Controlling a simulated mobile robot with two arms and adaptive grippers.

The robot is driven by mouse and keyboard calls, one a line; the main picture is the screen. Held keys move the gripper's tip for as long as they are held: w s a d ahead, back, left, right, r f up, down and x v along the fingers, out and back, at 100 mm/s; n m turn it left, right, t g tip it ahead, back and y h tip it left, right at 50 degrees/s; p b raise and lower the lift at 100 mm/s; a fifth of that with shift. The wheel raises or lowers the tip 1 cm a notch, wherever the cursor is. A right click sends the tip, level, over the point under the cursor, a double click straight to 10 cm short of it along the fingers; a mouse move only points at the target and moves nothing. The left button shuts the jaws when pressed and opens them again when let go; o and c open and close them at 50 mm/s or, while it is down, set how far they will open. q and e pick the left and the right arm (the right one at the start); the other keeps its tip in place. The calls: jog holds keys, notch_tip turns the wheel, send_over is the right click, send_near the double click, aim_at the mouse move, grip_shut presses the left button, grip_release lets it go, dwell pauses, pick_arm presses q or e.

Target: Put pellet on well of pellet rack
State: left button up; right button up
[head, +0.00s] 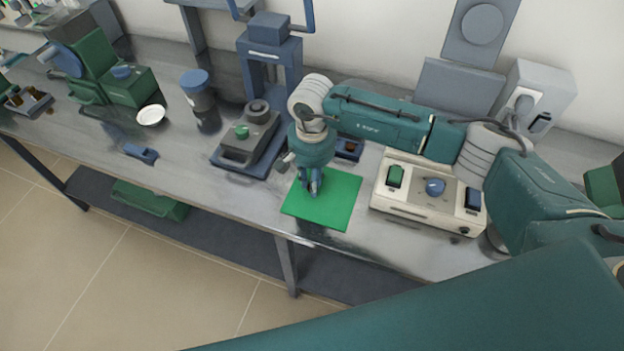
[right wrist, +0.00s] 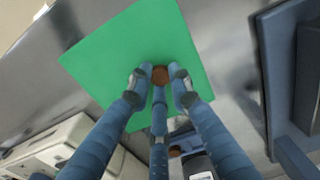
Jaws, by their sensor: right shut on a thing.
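My right gripper (head: 313,187) points down over the green mat (head: 335,213). In the right wrist view its blue fingers (right wrist: 160,80) are closed around a small brown round pellet (right wrist: 161,73), with the green mat (right wrist: 125,55) behind it. I cannot tell whether the pellet touches the mat. A small dark blue block with a brownish top (head: 347,148), perhaps the pellet rack, stands behind the mat, partly hidden by my right arm. Its wells cannot be made out. My left gripper is not in view.
A cream control box (head: 428,195) with a blue knob stands right of the mat. A dark press-like device (head: 247,142) stands to its left. A small blue block (head: 140,152), a white dish (head: 151,115) and a blue-lidded jar (head: 197,90) stand further left. The bench's front edge is close to the mat.

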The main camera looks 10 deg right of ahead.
jog(key=shift+f, duration=0.15)
jog(key=o, duration=0.7)
